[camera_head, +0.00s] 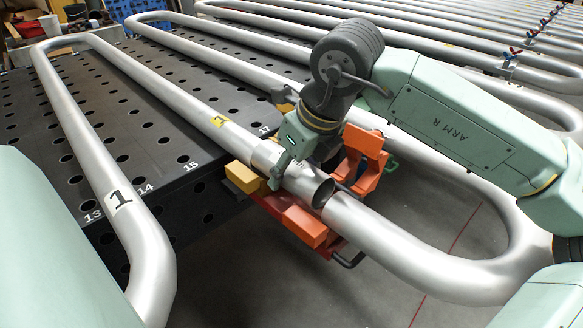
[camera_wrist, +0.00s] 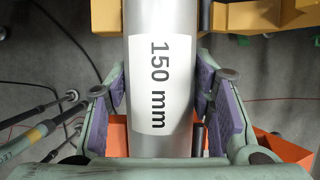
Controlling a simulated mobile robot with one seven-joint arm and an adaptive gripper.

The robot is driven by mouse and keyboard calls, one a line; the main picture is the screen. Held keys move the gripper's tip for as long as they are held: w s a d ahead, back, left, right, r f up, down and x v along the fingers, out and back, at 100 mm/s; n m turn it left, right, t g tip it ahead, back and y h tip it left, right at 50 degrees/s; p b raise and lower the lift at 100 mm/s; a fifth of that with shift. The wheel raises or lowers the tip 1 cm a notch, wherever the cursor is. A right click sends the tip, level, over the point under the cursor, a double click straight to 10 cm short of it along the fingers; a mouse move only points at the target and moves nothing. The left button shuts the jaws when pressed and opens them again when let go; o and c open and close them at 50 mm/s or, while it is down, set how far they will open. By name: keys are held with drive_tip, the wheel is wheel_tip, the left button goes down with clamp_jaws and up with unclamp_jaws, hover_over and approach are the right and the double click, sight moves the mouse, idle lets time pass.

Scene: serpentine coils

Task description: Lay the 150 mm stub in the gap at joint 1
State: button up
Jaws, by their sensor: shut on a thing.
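My gripper (camera_head: 283,168) is shut on the silver 150 mm stub (camera_head: 304,184) and holds it from above, across the pipe line. In the wrist view the stub (camera_wrist: 163,145) carries a white "150 mm" label between the purple pads of my gripper (camera_wrist: 160,92). The stub lies between the long left pipe (camera_head: 185,103) and the right pipe (camera_head: 390,246) that runs into a bend. Its right end shows a dark open mouth beside the right pipe's end, looking slightly offset. Whether its left end touches the left pipe is hidden by my gripper.
An orange clamp (camera_head: 361,160) stands behind the joint. An orange block (camera_head: 304,226) and a yellow block (camera_head: 243,177) sit in front. The black perforated table (camera_head: 150,150) ends left of the joint, with open floor (camera_head: 380,290) below. More coils fill the back.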

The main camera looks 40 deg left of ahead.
drive_tip(key=shift+f+b, duration=0.6)
drive_tip(key=shift+b, duration=0.1)
drive_tip(key=shift+a, duration=0.35)
idle(0.5)
drive_tip(key=o, duration=1.6)
drive_tip(key=v, duration=1.2)
